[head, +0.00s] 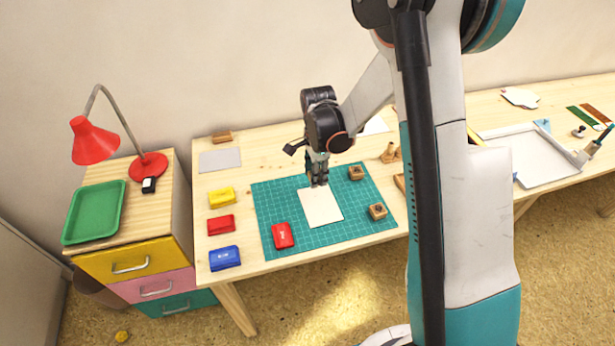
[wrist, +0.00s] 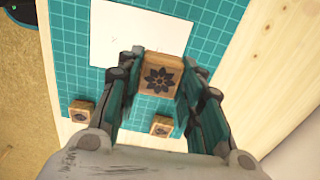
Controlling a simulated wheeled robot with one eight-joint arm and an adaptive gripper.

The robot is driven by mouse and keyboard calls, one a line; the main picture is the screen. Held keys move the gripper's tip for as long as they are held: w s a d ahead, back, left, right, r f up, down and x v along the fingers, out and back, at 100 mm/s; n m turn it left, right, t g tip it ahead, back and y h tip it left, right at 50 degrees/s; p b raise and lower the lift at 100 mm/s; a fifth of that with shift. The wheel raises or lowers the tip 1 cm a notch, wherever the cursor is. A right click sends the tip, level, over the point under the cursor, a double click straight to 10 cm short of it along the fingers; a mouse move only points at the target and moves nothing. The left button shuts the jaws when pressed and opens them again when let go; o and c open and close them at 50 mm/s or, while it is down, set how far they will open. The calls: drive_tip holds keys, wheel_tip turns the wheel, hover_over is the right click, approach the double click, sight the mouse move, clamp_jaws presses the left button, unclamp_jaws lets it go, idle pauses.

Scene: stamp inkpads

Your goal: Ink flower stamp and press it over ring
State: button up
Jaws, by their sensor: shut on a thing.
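My gripper (head: 318,182) is over the far end of the white paper (head: 321,208) on the green cutting mat (head: 270,197). It is shut on the wooden flower stamp (wrist: 160,78), whose top shows a dark flower in the wrist view. The fingers (wrist: 160,88) stand on either side of the block. I cannot tell if its underside touches the paper or carries ink. No ring can be made out on the paper (wrist: 125,30). A red inkpad (head: 283,235) lies on the mat, left of the paper.
Two other wooden stamps (head: 356,173) and (head: 377,211) stand on the mat to the right. Yellow (head: 221,197), red (head: 221,225) and blue (head: 225,258) inkpads line the table's left side. A grey sheet (head: 219,160) and a wooden block (head: 221,137) lie behind them.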

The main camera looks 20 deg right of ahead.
sight(316, 195)
drive_tip(key=shift+f+b, duration=1.6)
drive_tip(key=shift+f, duration=1.4)
drive_tip(key=shift+f+b, duration=0.6)
drive_tip(key=shift+b, duration=0.05)
idle(0.4)
drive_tip(key=shift+r, duration=0.2)
drive_tip(key=shift+r+p, duration=0.3)
drive_tip(key=shift+r, duration=0.05)
drive_tip(key=shift+r, duration=0.1)
idle(0.4)
drive_tip(key=shift+r+p, duration=1.6)
drive_tip(key=shift+r, duration=1.15)
